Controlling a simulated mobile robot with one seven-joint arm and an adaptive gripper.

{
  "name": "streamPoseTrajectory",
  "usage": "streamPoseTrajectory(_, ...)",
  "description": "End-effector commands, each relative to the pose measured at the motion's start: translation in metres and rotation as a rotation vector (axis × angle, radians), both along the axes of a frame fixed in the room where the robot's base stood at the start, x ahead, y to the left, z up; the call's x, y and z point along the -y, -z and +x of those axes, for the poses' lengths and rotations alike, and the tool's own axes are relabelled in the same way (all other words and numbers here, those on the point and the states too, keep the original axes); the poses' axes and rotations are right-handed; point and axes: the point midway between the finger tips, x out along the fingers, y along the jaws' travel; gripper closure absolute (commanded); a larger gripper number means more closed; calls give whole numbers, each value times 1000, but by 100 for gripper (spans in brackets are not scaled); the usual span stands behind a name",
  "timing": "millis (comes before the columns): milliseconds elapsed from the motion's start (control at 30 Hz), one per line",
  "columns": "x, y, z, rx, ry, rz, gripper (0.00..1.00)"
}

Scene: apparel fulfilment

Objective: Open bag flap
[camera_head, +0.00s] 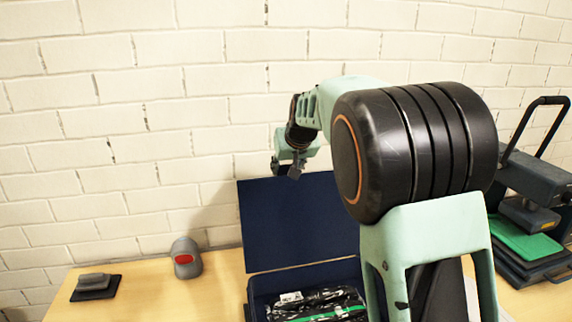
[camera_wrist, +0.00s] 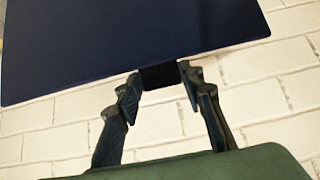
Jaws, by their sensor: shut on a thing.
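The dark blue bag flap (camera_head: 290,225) stands raised, nearly upright, behind the open box-like bag body (camera_head: 256,292). In the wrist view the flap (camera_wrist: 110,45) fills the upper part, with a dark tab (camera_wrist: 159,75) jutting from its edge. My gripper (camera_head: 288,170) is at the flap's top edge. In the wrist view its two fingers lie on either side of the tab, shut on it. My arm hides the right part of the flap and of the bag body.
Black packaged items with a green strip (camera_head: 318,305) lie inside the bag body. A grey device with a red face (camera_head: 186,258) and a small dark pad (camera_head: 95,287) stand at left. A press-like machine (camera_head: 530,190) stands at right. A white brick wall (camera_head: 150,120) rises behind.

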Motion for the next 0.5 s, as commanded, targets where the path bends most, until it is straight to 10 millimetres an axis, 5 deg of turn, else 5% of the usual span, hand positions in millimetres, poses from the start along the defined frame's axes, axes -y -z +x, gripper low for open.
streamPoseTrajectory(467, 0, -7, 2, 9, 4, 4, 100)
streamPoseTrajectory(500, 0, -7, 2, 9, 4, 4, 60)
